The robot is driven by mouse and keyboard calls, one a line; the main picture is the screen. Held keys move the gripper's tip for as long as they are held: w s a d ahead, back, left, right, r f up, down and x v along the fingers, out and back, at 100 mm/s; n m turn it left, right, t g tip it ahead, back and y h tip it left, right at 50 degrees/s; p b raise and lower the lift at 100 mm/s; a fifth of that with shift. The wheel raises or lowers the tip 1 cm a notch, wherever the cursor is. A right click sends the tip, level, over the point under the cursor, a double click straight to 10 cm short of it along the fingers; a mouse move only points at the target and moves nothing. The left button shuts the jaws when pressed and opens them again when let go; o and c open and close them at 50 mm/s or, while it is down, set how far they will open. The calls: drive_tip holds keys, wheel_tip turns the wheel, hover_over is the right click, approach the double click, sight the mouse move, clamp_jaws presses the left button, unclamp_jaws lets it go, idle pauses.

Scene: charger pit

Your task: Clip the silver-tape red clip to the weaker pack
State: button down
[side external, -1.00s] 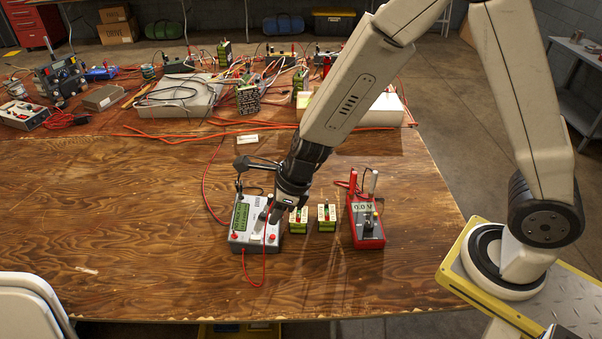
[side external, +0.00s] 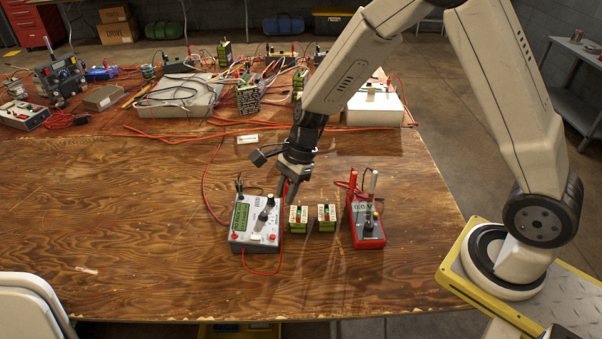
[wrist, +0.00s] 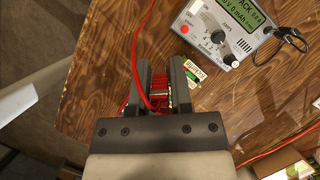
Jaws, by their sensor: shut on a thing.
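My gripper (side external: 290,190) is shut on a red clip, just right of the grey charger (side external: 240,240) and behind the left pack. In the wrist view the red clip (wrist: 158,85) shows between my gripper's fingers (wrist: 160,72), with a red lead running up from it; no silver tape can be made out. Two small green-and-white packs stand upright between charger and meter: the left pack (side external: 298,220) and the right pack (side external: 327,218). One green-and-white pack (wrist: 195,72) shows beside the right finger. The red meter (side external: 367,225) stands to their right; its reading is unclear.
The charger's red lead (side external: 262,273) loops on the table in front of it. A black clip (wrist: 290,33) shows beside the charger. Grey boxes, cables and more packs crowd the table's back. A white label (side external: 248,140) lies behind the charger. The front and left table are clear.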

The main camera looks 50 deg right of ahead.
drive_tip(key=w+d+n+g+h, duration=0.1)
drive_tip(key=w+d+n+g, duration=0.2)
drive_tip(key=d+n, duration=0.55)
wheel_tip(320, 180, down, 7)
drive_tip(key=a+n, duration=0.1)
drive_tip(key=a, duration=0.1)
drive_tip(key=shift+s+r, duration=0.15)
drive_tip(key=shift+r, duration=0.05)
drive_tip(key=shift+a+f, duration=0.1)
drive_tip(key=shift+f, duration=0.15)
idle(0.3)
drive_tip(key=shift+f, duration=3.2)
drive_tip(key=shift+f, duration=0.3)
idle(0.5)
drive_tip(key=shift+c, duration=2.2)
unclamp_jaws()
